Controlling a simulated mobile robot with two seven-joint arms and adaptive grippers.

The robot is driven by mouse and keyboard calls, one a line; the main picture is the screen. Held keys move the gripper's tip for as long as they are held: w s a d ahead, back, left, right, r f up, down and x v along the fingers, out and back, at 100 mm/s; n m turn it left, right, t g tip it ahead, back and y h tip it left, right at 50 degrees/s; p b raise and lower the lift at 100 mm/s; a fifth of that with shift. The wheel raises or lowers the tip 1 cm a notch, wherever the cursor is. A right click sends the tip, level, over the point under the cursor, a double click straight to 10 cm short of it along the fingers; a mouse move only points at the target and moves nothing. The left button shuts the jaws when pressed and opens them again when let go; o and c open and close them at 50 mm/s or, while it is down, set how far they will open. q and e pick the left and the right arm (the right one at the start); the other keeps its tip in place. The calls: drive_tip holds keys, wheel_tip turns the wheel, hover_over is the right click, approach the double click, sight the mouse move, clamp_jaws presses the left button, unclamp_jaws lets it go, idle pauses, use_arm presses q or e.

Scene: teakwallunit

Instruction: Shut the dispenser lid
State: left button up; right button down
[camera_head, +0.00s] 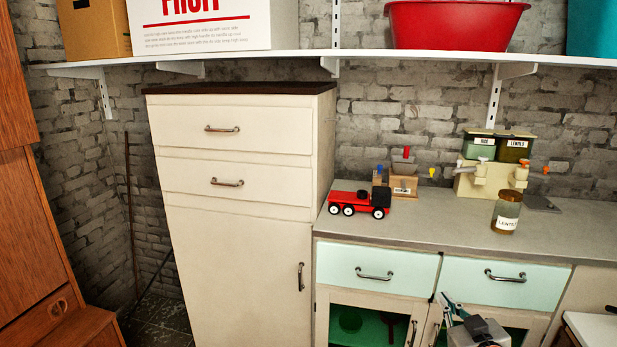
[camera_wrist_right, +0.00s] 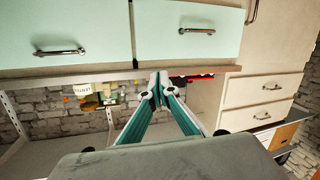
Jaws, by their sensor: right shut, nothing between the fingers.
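The dispenser (camera_head: 466,183) stands on the grey counter against the brick wall, with a green RICE bin (camera_head: 478,151) and a darker LENTILS bin (camera_head: 512,154). The bins' tops are small in the head view; I cannot tell how a lid sits. A jar labelled LENTILS (camera_head: 506,212) stands in front of it. My right gripper (camera_head: 446,298) is shut and empty, low in front of the mint drawers, well apart from the dispenser. Its closed green fingers (camera_wrist_right: 160,88) show in the upside-down wrist view, with the small dispenser beyond. My left gripper is not in view.
A red toy truck (camera_head: 358,202) and a wooden box (camera_head: 404,186) stand left of the dispenser. A flat grey item (camera_head: 541,203) lies right of the jar. A shelf (camera_head: 420,56) with a red tub (camera_head: 455,24) runs above. The tall cream cabinet (camera_head: 240,240) bounds the counter's left.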

drive_tip(key=s+a+f+g+y, duration=0.1)
drive_tip(key=s+a+f, duration=0.3)
drive_tip(key=s+f, duration=0.5)
drive_tip(key=s+a+f+n+g, duration=0.1)
drive_tip(key=s+a+f, duration=0.3)
drive_tip(key=s+f, duration=0.6)
drive_tip(key=s+a+f+n+g+y, duration=0.1)
drive_tip(key=s+a+f+g, duration=0.2)
drive_tip(key=s+f, duration=0.6)
drive_tip(key=shift+s+a+f+y, duration=0.15)
drive_tip(key=shift+s+a+y, duration=0.2)
drive_tip(key=shift+s, duration=0.3)
